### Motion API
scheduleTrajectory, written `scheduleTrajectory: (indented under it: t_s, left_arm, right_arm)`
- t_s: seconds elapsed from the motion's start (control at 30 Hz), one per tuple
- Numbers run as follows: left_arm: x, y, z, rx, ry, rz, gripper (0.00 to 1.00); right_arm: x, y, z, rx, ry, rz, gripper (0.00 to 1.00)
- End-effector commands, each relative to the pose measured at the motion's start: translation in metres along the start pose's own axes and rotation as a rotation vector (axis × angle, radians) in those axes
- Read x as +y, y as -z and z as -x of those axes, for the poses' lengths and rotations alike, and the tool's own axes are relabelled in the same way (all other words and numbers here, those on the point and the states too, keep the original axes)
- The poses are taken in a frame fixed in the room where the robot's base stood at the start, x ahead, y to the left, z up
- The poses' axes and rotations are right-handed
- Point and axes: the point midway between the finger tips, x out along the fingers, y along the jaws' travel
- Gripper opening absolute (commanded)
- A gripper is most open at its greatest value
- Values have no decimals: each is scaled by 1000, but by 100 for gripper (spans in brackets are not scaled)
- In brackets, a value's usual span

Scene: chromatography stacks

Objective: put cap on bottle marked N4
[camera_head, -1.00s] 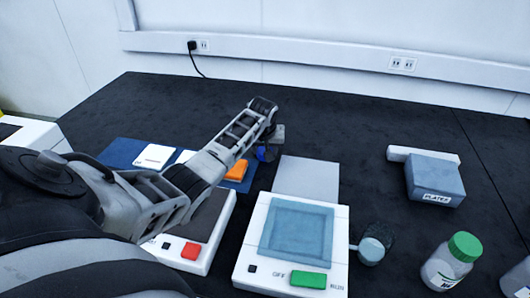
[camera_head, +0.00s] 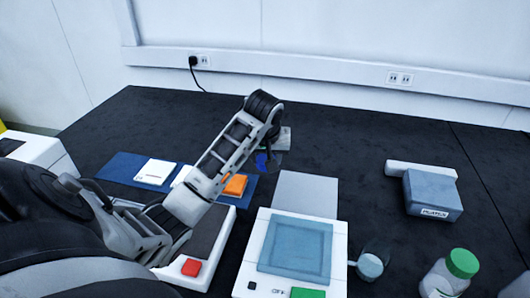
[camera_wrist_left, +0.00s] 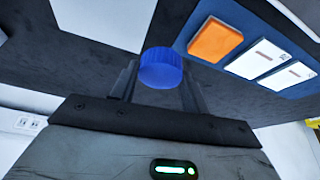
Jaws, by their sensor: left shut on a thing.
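My left gripper (camera_head: 268,160) is shut on a blue cap (camera_head: 261,161) and holds it above the dark table, right of the blue mat. In the left wrist view the ribbed blue cap (camera_wrist_left: 161,68) sits between the two fingertips (camera_wrist_left: 160,80). A clear bottle (camera_head: 440,281) with a green cap (camera_head: 462,263) stands at the lower right. I cannot read its label. Another bottle (camera_head: 518,287) is cut off at the right edge. I see no readable N4 mark. My right gripper is not in view.
A blue mat (camera_head: 124,162) holds white cards (camera_head: 155,172) and an orange square (camera_head: 235,185). A white device (camera_head: 253,250) stands at front centre, with a glass beaker (camera_head: 370,264) beside it. A grey-blue box (camera_head: 432,192) lies right. The table's back middle is clear.

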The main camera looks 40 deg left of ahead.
Motion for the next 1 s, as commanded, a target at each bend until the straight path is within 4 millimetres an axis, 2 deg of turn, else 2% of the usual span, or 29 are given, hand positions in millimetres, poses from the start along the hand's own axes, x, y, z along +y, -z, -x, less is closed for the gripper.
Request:
scheduleTrajectory:
  t_s: [0.1,0.3,0.77,0.87,1.0]
  left_arm:
    - [3,-16,17,2,-2,-1,21]
    - [5,-29,31,2,0,1,21]
    - [6,-31,33,2,-1,-2,21]
    - [16,-33,41,4,-16,-36,21]
    - [51,-51,68,10,-70,-169,21]
  right_arm:
    - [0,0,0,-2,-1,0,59]
    - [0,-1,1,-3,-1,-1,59]
    - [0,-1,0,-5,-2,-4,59]
    - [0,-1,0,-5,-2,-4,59]
    - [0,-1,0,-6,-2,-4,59]
